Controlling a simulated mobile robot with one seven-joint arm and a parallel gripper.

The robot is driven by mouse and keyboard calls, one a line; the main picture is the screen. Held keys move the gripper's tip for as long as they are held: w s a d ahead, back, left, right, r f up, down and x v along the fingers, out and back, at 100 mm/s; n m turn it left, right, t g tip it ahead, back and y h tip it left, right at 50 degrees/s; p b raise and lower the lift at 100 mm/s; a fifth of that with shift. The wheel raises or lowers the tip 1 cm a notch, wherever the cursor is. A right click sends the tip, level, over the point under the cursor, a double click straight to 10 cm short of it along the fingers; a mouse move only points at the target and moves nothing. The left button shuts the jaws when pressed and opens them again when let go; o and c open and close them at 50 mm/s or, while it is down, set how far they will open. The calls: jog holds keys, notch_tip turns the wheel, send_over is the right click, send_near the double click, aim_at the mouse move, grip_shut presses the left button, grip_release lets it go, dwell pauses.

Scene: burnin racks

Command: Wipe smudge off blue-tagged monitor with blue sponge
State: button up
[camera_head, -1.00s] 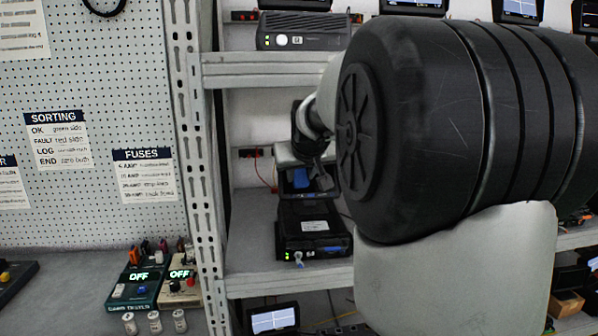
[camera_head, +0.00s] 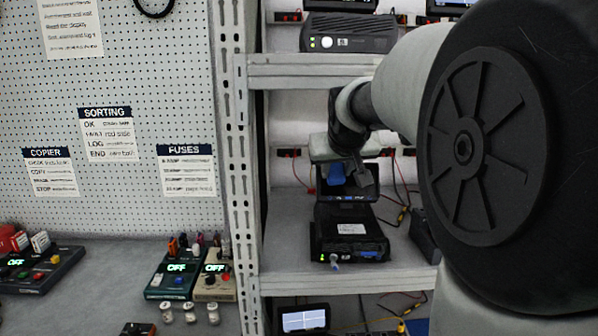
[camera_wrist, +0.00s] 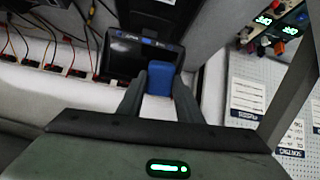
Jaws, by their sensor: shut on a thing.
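The blue sponge (camera_wrist: 160,78) is between the two fingers of my gripper (camera_wrist: 158,84) in the wrist view, and the fingers are shut on it. A dark monitor (camera_wrist: 118,55) with small blue marks on its edge lies just beyond the sponge. In the head view the same monitor (camera_head: 362,190) stands on the middle shelf, behind a black box unit. My gripper (camera_head: 350,176) is in front of its screen with the sponge (camera_head: 336,174) at the screen's left part. I cannot tell whether the sponge touches the screen.
The black box unit (camera_head: 350,236) sits on the shelf below the monitor. A metal rack upright (camera_head: 238,150) stands to the left. Another lit monitor (camera_head: 304,318) is on the lower shelf. Cables (camera_head: 402,212) hang to the right. My arm covers the right side.

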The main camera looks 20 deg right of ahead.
jog(key=shift+v, duration=0.85)
jog(key=v, duration=0.3)
jog(key=shift+p, duration=0.3)
jog(key=shift+f, duration=0.1)
